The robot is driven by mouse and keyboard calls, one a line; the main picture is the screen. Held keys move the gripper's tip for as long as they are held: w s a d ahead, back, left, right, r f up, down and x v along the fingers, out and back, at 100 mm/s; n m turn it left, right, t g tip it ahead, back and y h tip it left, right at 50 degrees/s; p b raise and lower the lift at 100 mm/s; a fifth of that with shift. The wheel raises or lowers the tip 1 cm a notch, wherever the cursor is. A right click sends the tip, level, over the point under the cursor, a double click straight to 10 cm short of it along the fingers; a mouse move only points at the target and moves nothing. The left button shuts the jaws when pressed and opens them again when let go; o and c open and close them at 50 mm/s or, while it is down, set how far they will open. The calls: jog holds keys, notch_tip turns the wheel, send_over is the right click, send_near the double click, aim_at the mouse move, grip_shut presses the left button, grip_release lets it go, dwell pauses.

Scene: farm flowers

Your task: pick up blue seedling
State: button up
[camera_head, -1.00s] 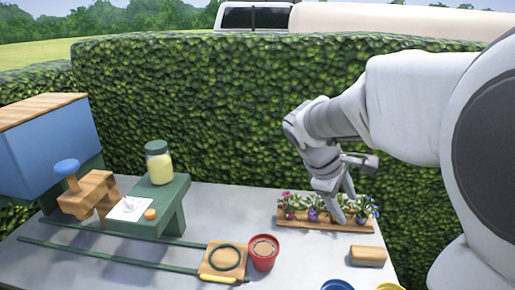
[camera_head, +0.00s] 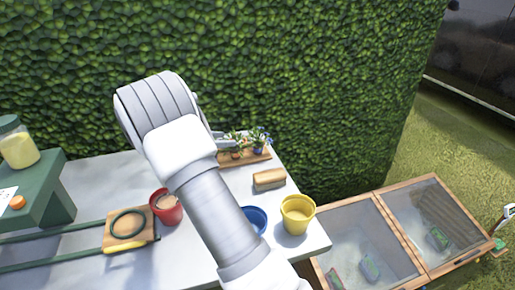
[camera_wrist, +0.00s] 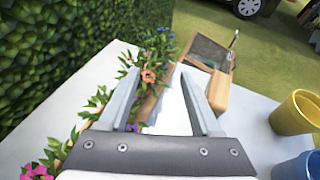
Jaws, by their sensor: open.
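The blue seedling (camera_head: 260,140) stands at the far right end of the wooden flower tray (camera_head: 246,159). In the wrist view its blue flowers (camera_wrist: 160,44) are beyond my left fingertip. My gripper (camera_wrist: 160,74) is open, with nothing held; its fingers point toward the far end of the tray. An orange-flowered seedling (camera_wrist: 148,76) is just beyond and beside the left finger. In the head view my wrist and forearm hide most of the gripper and the left part of the tray.
A wooden block (camera_head: 269,179) lies in front of the tray. A yellow pot (camera_head: 297,215), a blue pot (camera_head: 255,220) and a red pot (camera_head: 166,207) stand on the table. The hedge (camera_head: 330,80) is close behind. A cold frame (camera_head: 400,235) is at right.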

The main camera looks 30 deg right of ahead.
aim_at(258, 136)
jog(key=b+x, duration=0.2)
jog(key=x, duration=1.3)
jog(key=shift+d+f, duration=0.15)
jog(key=shift+d, duration=0.25)
grip_shut()
